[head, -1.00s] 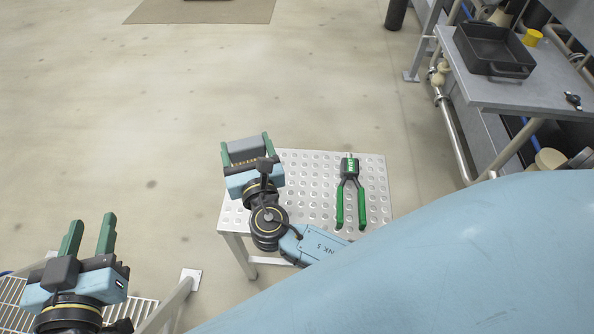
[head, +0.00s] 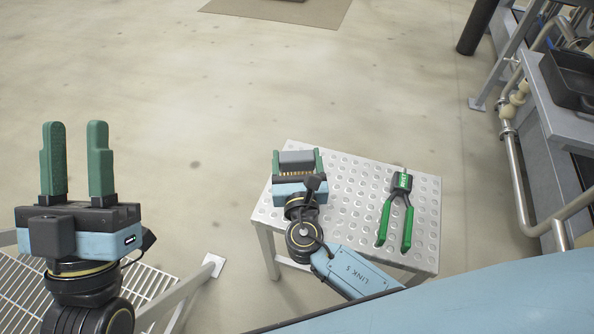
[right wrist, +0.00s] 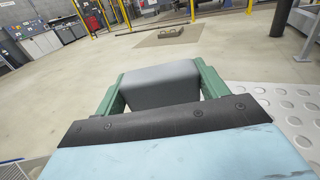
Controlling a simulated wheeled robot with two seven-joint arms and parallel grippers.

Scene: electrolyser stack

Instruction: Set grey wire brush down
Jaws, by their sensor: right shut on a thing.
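The grey wire brush (head: 297,157) is held between the green fingers of my right gripper (head: 297,160), over the left far corner of the perforated metal table (head: 345,175). Yellowish bristles show along its near side in the head view. In the right wrist view the grey block of the brush (right wrist: 158,84) fills the space between the two fingers. I cannot tell whether the brush touches the table. My left gripper (head: 77,160) is open and empty at the left, over bare floor.
Green-handled pliers (head: 397,208) lie on the right part of the table. The table's middle is free. A wire rack (head: 40,295) with a metal frame stands at the lower left. A bench with a black tray (head: 572,78) and pipes stand at the right.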

